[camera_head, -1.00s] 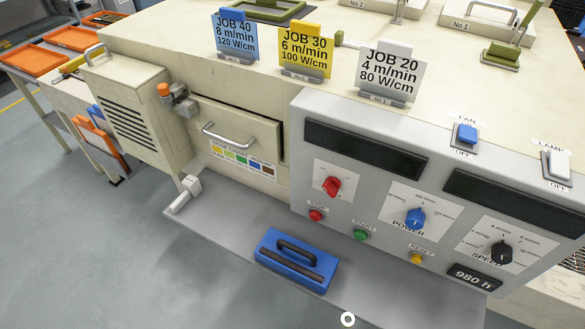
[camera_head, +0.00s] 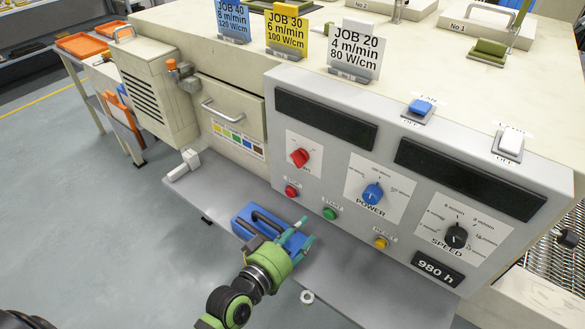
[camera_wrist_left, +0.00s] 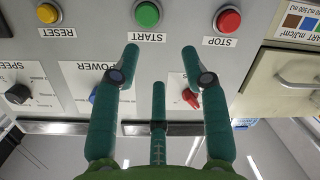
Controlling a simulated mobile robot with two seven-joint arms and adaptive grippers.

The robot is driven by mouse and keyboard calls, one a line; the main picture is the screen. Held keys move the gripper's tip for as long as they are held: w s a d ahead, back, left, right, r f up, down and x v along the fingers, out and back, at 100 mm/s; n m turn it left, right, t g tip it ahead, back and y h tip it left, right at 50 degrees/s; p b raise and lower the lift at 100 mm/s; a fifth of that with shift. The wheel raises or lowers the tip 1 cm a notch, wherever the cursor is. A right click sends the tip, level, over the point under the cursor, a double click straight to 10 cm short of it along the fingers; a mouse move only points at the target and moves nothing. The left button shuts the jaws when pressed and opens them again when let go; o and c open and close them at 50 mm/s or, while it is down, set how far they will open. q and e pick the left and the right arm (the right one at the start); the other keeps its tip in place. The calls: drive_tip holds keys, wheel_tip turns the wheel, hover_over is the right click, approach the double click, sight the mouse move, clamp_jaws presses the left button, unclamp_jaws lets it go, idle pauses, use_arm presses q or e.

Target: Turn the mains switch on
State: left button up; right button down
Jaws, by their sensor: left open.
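The red rotary switch (camera_head: 300,157) sits on a white plate at the left of the grey control panel (camera_head: 270,110), above the red stop button (camera_head: 291,191). The lettering under it is too small to read fully. It also shows in the left wrist view (camera_wrist_left: 190,98), upside down, partly behind a finger. My left gripper (camera_head: 306,231) is open and empty, in front of and below the panel, over the blue block's right end. Its spread teal fingers (camera_wrist_left: 160,62) point toward the panel, apart from the switch. My right gripper is not in view.
A green start button (camera_head: 330,214), yellow reset button (camera_head: 380,243), blue power knob (camera_head: 372,194) and black speed knob (camera_head: 456,236) crowd the panel. A blue block with a handle (camera_head: 243,222) and a small ring (camera_head: 307,297) lie on the grey shelf (camera_head: 370,295) below.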

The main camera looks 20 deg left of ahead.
sight(296, 162)
use_arm(q)
drive_tip(key=w+a+r+n+t+y, duration=0.1)
drive_tip(key=w+r+n+t, duration=0.1)
drive_tip(key=w+r, duration=0.1)
drive_tip(key=w+a+r+n+t+y+p, duration=0.1)
drive_tip(key=w+r+n+t, duration=0.1)
drive_tip(key=r, duration=0.2)
drive_tip(key=w+a+r+n+t+y, duration=0.1)
drive_tip(key=w+a+r+n, duration=0.1)
drive_tip(key=w+r, duration=0.1)
drive_tip(key=shift+w+r+t+y, duration=0.3)
drive_tip(key=shift+r+t, duration=0.1)
drive_tip(key=shift+r, duration=0.1)
drive_tip(key=shift+w+p, duration=0.3)
drive_tip(key=shift+w, duration=0.1)
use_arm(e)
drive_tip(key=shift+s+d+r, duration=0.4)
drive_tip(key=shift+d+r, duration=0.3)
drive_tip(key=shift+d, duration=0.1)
use_arm(q)
drive_tip(key=c, duration=0.9)
clamp_jaws()
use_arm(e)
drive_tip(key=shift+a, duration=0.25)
